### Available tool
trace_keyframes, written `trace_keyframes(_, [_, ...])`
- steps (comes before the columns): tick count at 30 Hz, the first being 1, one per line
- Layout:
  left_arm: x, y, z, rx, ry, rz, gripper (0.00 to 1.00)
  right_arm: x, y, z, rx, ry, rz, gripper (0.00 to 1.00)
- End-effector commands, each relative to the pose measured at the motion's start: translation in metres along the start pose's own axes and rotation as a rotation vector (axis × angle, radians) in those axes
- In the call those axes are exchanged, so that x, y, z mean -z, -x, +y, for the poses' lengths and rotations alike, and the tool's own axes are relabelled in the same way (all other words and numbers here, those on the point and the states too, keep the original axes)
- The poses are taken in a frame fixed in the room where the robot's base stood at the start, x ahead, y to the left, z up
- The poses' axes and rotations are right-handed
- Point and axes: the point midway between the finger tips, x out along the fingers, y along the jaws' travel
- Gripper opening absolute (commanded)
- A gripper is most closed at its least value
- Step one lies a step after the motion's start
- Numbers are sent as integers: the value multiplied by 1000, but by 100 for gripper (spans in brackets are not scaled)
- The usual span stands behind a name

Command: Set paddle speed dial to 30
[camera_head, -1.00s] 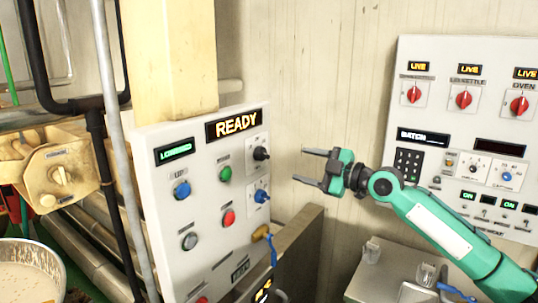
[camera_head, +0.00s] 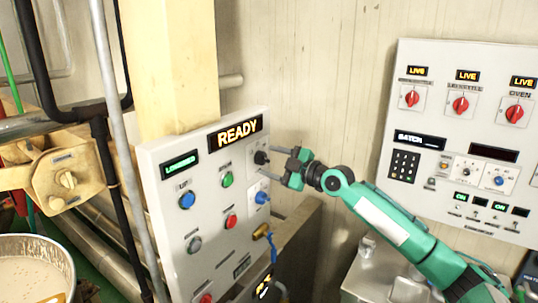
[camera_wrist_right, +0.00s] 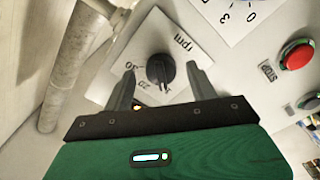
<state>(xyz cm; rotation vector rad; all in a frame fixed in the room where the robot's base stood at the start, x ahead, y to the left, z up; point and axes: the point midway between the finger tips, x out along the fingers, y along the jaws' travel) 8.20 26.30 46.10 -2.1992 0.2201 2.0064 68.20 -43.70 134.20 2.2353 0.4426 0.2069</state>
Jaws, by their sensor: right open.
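The paddle speed dial is a black knob (camera_wrist_right: 161,69) on a white plate marked "rpm", with 20 and 30 readable in the right wrist view. In the head view the black dial (camera_head: 261,157) sits at the upper right of the panel showing READY. My right gripper (camera_head: 277,158) is open, its fingers pointing at the panel. In the right wrist view its two fingers (camera_wrist_right: 161,86) stand either side of the knob, with gaps visible. The exact pointer setting is hard to read. My left gripper is not in view.
A blue knob (camera_head: 261,197) sits just below the dial. Green (camera_head: 227,179), red (camera_head: 231,221) and blue (camera_head: 187,200) buttons are on the same panel. A second panel (camera_head: 440,125) with red switches stands at the right. A kettle (camera_head: 25,262) is at lower left.

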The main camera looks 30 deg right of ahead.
Motion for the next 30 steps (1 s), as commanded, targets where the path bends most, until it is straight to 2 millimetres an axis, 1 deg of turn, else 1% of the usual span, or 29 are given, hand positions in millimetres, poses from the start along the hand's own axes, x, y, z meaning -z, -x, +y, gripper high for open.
trace_keyframes(1, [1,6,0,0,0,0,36,2,-5,2,-1,-2,1,58])
trace_keyframes(6, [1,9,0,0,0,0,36,1,-14,0,1,0,1,58])
trace_keyframes(14, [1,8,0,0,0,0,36,0,-15,-1,2,1,0,58])
trace_keyframes(15, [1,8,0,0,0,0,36,0,-15,-1,2,1,0,56])
trace_keyframes(16, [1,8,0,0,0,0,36,0,-15,-1,2,1,0,50])
trace_keyframes(20, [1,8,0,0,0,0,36,0,-15,-1,2,1,0,25])
trace_keyframes(21, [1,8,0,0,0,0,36,0,-15,-1,2,1,0,17])
trace_keyframes(22, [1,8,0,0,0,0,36,0,-15,-1,2,1,0,15])
trace_keyframes(30, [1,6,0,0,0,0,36,0,-15,-2,2,-23,0,15])
